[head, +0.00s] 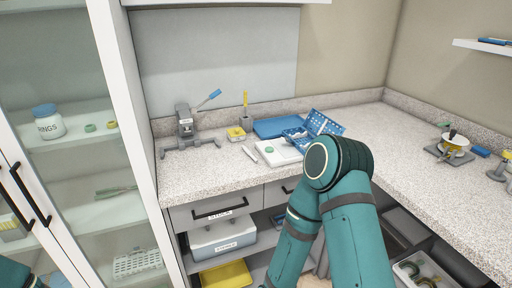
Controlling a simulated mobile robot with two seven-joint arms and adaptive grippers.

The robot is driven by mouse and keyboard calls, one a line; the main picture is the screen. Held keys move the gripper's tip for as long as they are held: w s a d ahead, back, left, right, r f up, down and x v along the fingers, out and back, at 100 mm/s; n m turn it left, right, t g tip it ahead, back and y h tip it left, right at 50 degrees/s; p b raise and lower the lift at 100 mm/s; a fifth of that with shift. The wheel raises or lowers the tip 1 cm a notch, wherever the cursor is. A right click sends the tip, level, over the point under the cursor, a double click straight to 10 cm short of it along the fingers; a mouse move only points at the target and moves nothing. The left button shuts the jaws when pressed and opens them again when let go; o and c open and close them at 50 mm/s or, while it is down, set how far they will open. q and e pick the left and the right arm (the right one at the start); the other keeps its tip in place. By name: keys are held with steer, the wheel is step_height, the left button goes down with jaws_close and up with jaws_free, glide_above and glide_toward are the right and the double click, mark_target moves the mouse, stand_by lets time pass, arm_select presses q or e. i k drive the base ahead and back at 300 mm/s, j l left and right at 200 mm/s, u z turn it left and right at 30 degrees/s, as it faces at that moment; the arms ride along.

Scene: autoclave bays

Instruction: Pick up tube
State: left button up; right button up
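A small thin white object (250,154), which may be the tube, lies on the speckled counter left of a white tray; it is too small to tell for certain. Neither gripper shows. A bit of teal at the bottom left corner is also my arm.
The front left counter is clear. A glass-door cabinet stands left.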

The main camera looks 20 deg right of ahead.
mark_target(246, 149)
steer(key=i+l, duration=0.2)
steer(key=l, duration=0.2)
steer(key=i+l, duration=0.2)
steer(key=l, duration=0.2)
steer(key=i+l, duration=0.2)
steer(key=l, duration=0.15)
steer(key=i+l, duration=0.2)
steer(key=l, duration=0.2)
